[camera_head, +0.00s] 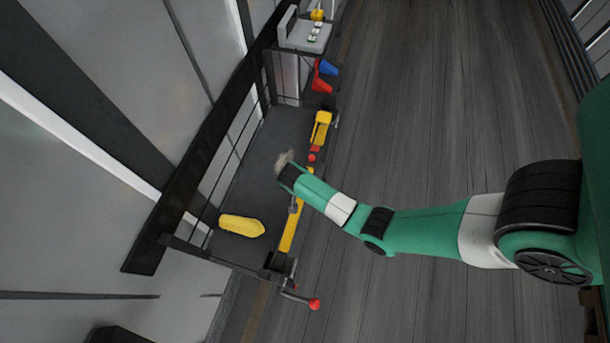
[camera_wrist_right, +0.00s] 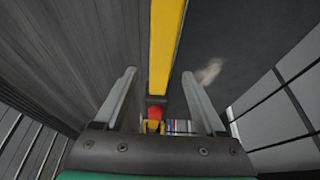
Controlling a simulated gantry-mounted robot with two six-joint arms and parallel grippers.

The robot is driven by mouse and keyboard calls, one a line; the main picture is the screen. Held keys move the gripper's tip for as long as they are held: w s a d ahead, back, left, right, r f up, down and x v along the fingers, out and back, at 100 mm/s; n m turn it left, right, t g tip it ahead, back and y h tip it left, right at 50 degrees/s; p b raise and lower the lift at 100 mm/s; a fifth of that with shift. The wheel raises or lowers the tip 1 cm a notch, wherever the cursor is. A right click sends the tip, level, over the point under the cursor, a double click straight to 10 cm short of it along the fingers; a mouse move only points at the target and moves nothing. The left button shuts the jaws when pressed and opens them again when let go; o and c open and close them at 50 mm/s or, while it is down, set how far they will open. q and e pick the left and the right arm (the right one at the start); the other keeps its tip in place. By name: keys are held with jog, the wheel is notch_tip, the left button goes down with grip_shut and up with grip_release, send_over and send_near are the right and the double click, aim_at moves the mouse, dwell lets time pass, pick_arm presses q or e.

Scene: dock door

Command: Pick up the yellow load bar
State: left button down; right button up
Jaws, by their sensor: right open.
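The yellow load bar (camera_head: 289,232) lies along the right edge of a dark cart deck in the head view, partly covered by my right arm. In the right wrist view the yellow bar (camera_wrist_right: 166,45) runs lengthwise between my fingers, with a dark end piece near them. My right gripper (camera_wrist_right: 158,75) is open, with one finger on each side of the bar's line and a gap to both. I cannot tell how far above the bar the fingers are. In the head view my right wrist mostly hides the gripper. My left gripper is not in view.
A yellow rounded bundle (camera_head: 241,226) lies on the deck (camera_head: 252,180). Red parts (camera_head: 312,156) and a yellow holder (camera_head: 321,127) sit along the deck edge, with red and blue bins (camera_head: 328,67) beyond. A red-knobbed lever (camera_head: 314,304) sticks out near the front corner.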

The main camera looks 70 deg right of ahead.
jog(key=b+x, duration=0.2)
jog(key=x, duration=0.2)
jog(key=shift+d+f, duration=0.15)
jog(key=shift+f, duration=0.1)
grip_shut()
jog(key=shift+r, duration=0.15)
dwell(1.0)
